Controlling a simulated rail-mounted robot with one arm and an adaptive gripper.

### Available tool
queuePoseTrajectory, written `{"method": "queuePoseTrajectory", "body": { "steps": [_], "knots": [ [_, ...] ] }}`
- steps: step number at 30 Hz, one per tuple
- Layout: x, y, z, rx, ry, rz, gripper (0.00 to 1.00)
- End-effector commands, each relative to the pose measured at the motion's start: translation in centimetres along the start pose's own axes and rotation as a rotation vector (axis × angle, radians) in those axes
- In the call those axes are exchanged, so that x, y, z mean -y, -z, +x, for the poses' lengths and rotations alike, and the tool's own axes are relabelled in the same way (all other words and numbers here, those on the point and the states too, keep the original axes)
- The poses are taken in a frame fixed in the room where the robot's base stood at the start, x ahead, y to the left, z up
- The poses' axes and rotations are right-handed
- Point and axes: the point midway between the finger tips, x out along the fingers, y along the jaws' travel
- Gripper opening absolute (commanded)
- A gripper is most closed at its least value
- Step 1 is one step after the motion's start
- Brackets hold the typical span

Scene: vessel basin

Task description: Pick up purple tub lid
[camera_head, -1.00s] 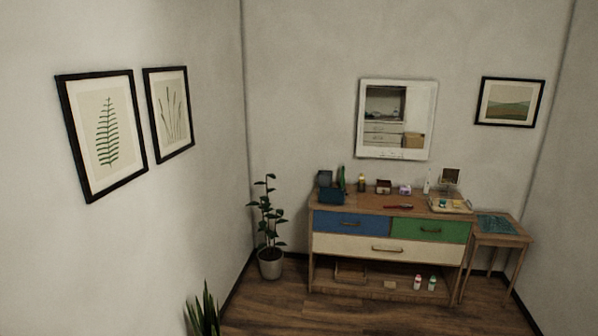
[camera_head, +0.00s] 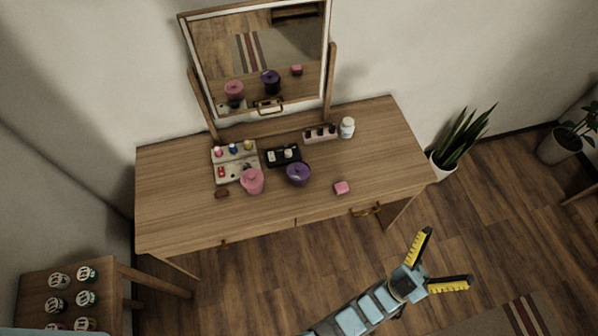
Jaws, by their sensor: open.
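A purple tub (camera_head: 298,177) stands on the wooden dressing table, right of a pink tub (camera_head: 252,184). The purple tub lid (camera_head: 298,170) appears to sit on top of it, though the detail is small. My gripper (camera_head: 436,259) is open and empty, with its two yellow-and-black fingers spread. It is in front of the table's right part, over the floor area, well apart from the purple tub.
On the dressing table (camera_head: 180,215) are a tray (camera_head: 235,177) of small bottles, a black holder (camera_head: 283,155), a pink bottle rack (camera_head: 319,134), a white jar (camera_head: 347,128) and a pink block (camera_head: 342,188). A tilted mirror (camera_head: 258,60) stands behind. A side table (camera_head: 125,285) with several jars is at lower left.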

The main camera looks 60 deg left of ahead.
Motion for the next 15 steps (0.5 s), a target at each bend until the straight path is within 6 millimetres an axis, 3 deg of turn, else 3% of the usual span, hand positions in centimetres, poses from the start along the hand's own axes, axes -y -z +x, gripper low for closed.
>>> {"method": "queuePoseTrajectory", "body": {
  "steps": [1,6,15],
  "knots": [
    [0.9,-2.7,0.6,0.043,0.015,0.021,1.0],
    [4.1,-10.6,1.8,0.205,0.059,0.076,1.0],
    [10.9,-23.1,2.8,0.495,0.136,0.15,1.0]
  ]
}}
